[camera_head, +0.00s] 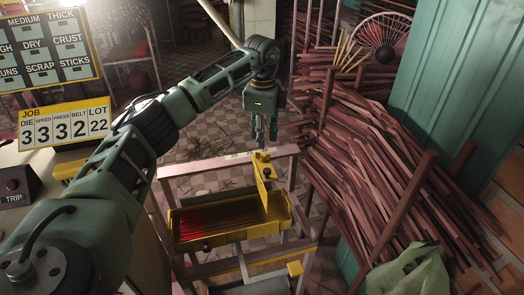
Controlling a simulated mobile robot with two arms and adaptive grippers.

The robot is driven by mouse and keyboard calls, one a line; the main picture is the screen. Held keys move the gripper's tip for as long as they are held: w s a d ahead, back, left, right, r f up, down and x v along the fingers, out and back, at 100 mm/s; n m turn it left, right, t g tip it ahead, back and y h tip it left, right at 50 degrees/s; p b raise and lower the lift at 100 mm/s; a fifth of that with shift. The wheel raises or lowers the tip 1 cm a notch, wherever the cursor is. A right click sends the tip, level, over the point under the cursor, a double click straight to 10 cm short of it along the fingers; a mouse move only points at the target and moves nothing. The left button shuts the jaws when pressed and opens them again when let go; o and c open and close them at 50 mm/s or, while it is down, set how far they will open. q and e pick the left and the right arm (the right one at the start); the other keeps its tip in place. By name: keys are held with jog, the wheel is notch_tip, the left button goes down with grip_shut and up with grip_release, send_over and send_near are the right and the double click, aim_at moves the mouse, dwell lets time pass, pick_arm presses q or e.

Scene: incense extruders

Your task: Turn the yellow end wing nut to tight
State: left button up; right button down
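My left gripper (262,137) points down from the end of my raised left arm, just above a yellow fitting (263,160) on the pale wooden frame. The fitting has a small dark knob on it; this may be the yellow end wing nut, but it is too small to tell its shape or how tight it is. The fingers look narrow, and I cannot tell whether they touch the fitting or are open or shut. A yellow plate (267,190) hangs below the fitting. My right gripper is out of view.
A yellow tray (247,232) with red sticks sits in the frame (195,168) below. A big pile of reddish sticks (385,165) leans on the right, beside a green bag (415,270). A job board (64,124) and trip box (16,187) stand left.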

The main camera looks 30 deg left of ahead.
aim_at(263, 156)
pick_arm(q)
notch_tip(263, 156, down, 6)
dwell(0.4)
jog(key=shift+c, duration=0.4)
grip_shut()
